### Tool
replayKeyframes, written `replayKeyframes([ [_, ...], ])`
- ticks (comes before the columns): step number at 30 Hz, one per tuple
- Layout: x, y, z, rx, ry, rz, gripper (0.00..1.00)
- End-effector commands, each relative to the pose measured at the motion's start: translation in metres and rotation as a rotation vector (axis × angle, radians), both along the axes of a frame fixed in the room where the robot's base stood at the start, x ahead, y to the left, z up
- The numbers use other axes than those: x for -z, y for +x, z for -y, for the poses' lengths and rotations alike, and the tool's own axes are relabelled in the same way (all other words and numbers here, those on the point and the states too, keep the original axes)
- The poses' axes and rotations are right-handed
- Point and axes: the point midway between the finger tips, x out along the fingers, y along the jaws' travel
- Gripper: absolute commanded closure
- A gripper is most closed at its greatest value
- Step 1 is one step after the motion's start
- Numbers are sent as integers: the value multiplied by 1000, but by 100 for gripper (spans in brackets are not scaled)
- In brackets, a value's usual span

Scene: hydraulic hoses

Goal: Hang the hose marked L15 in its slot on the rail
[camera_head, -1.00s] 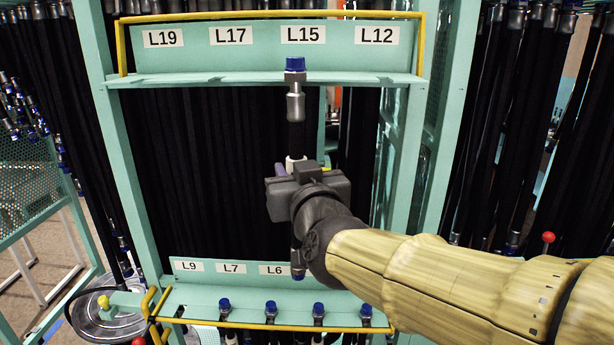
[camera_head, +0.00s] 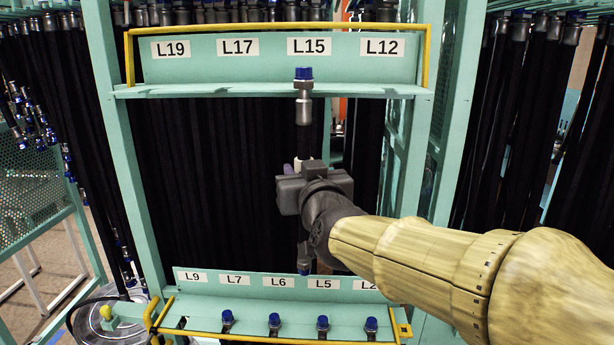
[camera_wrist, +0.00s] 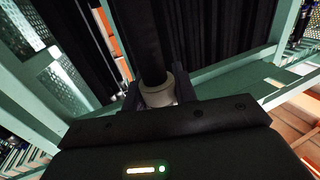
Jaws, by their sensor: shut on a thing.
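The hose (camera_head: 304,110) stands upright with its blue-capped metal end at the upper rail (camera_head: 200,90), below the L15 label (camera_head: 309,46). My gripper (camera_head: 302,172) is shut on the hose at a white collar, which shows between the fingers in the wrist view (camera_wrist: 157,92). The blue cap sits above the shelf edge and the metal fitting runs down in front of it. I cannot tell from here whether the fitting is inside the slot or just before it.
The upper rail also carries labels L19, L17 and L12, with no hose ends showing there. A lower rail (camera_head: 250,305) holds several blue-capped hose ends. Yellow bars edge both rails. Dark hoses hang behind and on racks at both sides (camera_head: 520,130).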

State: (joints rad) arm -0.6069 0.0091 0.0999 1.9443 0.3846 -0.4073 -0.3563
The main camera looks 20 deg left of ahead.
Motion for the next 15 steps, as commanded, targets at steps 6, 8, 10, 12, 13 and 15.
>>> replayKeyframes([
  [6,0,11,-2,1,2,1,100],
  [8,-1,13,-3,1,1,2,100],
  [10,-1,16,-4,1,0,2,100],
  [12,-1,20,-4,1,2,3,100],
  [13,-1,21,-5,1,2,3,100],
  [15,-1,24,-5,1,2,1,100],
])
